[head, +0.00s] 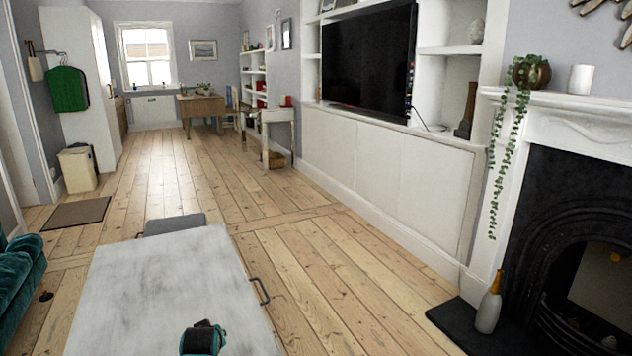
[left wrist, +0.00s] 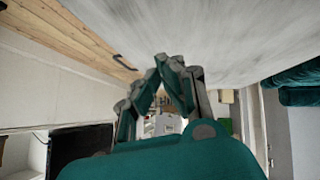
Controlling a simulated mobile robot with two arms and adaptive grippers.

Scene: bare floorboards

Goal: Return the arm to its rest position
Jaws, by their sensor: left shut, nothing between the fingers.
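My left gripper (left wrist: 174,66) shows in the left wrist view, with its teal and grey fingers closed together and nothing between them. That view is upside down, and the pale top of the low chest (left wrist: 215,35) fills its upper part. In the head view a teal and black part of my arm shows at the bottom edge, over the near end of the chest (head: 160,270). Its fingers cannot be made out there. My right gripper is in neither view.
The chest has dark handles on its side and far end. A teal sofa (head: 18,272) stands at the left. A fireplace (head: 560,230) with a bottle-shaped vase (head: 488,308) on its hearth is at the right. Bare floorboards (head: 330,265) lie between chest and cabinets (head: 390,180).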

